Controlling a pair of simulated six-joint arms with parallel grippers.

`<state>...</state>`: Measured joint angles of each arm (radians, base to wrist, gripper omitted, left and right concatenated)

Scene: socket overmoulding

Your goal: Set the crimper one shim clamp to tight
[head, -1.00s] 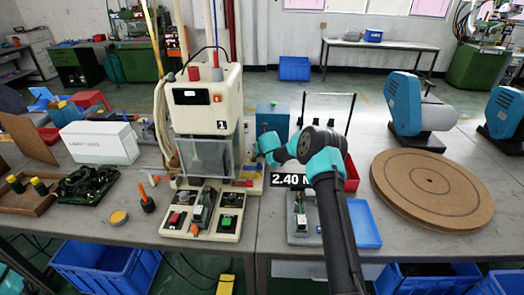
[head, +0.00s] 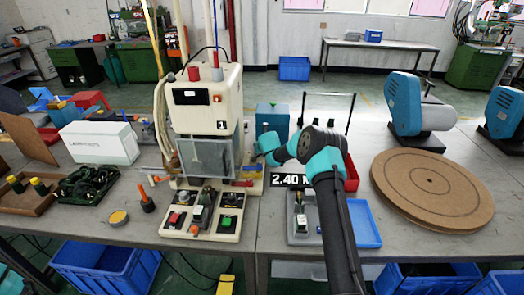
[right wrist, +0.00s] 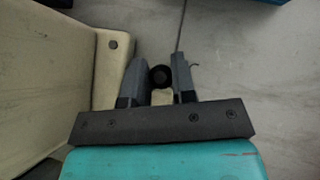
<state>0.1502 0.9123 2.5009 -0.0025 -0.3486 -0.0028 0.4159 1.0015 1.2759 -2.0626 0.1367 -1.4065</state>
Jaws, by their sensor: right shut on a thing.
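Crimper one (head: 207,97), a cream machine with a black display and a "1" label, stands left of centre in the head view. My right arm (head: 326,165) reaches to its right side. My right gripper (right wrist: 158,72) is shut on a dark round knob (right wrist: 160,77), which sits between the two grey fingers in the right wrist view. The knob is probably the shim clamp; its setting cannot be read. The fingertips cannot be made out in the head view. My left gripper is not in view.
A clear guard (head: 205,156) covers the crimper's front, above a base with red and green buttons. A blue tray (head: 364,224) lies right of my arm. A round wooden board (head: 435,190) lies farther right. A white box (head: 100,143) stands left.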

